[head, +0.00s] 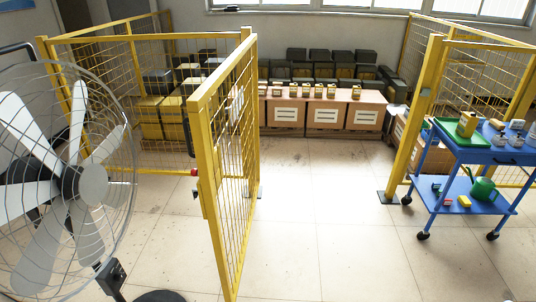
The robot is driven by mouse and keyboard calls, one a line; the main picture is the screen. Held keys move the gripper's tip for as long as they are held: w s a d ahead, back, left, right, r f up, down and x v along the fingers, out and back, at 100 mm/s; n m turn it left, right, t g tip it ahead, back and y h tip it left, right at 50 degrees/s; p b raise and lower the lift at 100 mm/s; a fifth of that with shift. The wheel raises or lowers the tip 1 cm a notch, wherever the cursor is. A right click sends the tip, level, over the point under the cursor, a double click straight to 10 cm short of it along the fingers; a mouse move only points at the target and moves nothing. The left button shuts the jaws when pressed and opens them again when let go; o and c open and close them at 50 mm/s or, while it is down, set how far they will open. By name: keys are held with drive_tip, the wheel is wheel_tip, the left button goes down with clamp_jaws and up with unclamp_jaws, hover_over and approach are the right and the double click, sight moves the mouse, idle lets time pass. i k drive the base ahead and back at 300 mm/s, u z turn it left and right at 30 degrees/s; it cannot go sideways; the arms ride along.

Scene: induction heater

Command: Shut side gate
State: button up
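The side gate (214,165) is a yellow framed mesh panel. It stands swung open, its near edge toward me and its far edge by a yellow post (250,112) of the left fence. A wide gap lies between the gate and the yellow post (424,105) of the right fence. A small red-tipped part (194,172) shows at the left side of the gate's near frame. My gripper does not show in this view.
A large fan (93,184) stands close at the left. A blue cart (478,150) with a green watering can stands at the right. Cardboard boxes (325,113) and dark crates line the back. The floor (320,215) in the gap is clear.

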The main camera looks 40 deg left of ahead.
sight(209, 159)
drive_tip(key=u, duration=1.8)
drive_tip(key=i, duration=1)
drive_tip(key=z, duration=1.3)
drive_tip(key=k, duration=1.25)
drive_tip(key=u, duration=1)
